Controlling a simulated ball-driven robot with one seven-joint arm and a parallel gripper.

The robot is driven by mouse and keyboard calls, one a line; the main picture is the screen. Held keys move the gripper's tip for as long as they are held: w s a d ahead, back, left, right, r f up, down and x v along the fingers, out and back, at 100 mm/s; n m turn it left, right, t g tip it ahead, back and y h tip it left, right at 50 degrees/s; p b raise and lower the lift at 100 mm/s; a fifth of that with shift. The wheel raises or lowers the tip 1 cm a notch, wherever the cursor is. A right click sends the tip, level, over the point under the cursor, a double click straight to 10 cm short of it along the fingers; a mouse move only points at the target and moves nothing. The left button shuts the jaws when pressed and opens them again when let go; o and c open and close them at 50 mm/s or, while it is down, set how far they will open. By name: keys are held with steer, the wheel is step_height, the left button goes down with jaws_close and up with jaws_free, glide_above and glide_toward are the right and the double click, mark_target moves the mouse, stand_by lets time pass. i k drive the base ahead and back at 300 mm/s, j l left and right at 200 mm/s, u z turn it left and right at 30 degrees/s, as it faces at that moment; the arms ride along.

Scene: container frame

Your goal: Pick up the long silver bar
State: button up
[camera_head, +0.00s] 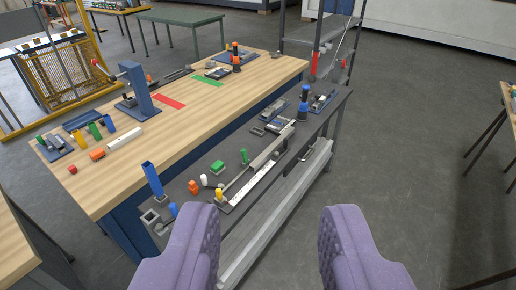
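A long silver bar (272,148) lies on the grey shelf that runs along the front of the wooden table. It slants up to the right, beside a flat pale strip (258,184). A shorter light silver block (125,138) lies on the wooden table at the left. My gripper (268,212) has two purple padded fingers, wide apart and empty. It is at the bottom of the view, nearer to me than the bar and not touching it. I cannot tell its height above the shelf.
The grey shelf (180,187) also holds a blue tube (152,180), a green block (217,167), small coloured pegs and a blue-and-black tool (303,104). The wooden table (190,115) carries a blue stand (139,88) and coloured parts. Open grey floor (400,150) lies to the right.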

mark_target(272, 148)
steer(key=i+l+u, duration=0.2)
steer(key=u, duration=0.25)
steer(key=i+l+u, duration=0.5)
steer(key=i+l, duration=0.3)
steer(key=l, duration=0.25)
steer(key=i+l+u, duration=0.15)
steer(key=l, duration=0.15)
steer(key=i+l, duration=0.2)
steer(key=l, duration=0.15)
steer(key=i+l+u, duration=0.15)
steer(key=l, duration=0.2)
steer(key=i+l, duration=0.15)
steer(key=l, duration=0.25)
steer(key=i+l, duration=0.15)
steer(key=l, duration=0.25)
steer(key=i+l, duration=0.2)
steer(key=l, duration=0.15)
steer(key=i+l, duration=0.15)
steer(key=l, duration=0.25)
steer(key=i+l, duration=0.2)
steer(key=l, duration=0.15)
steer(key=i+l+u, duration=0.1)
steer(key=l, duration=0.3)
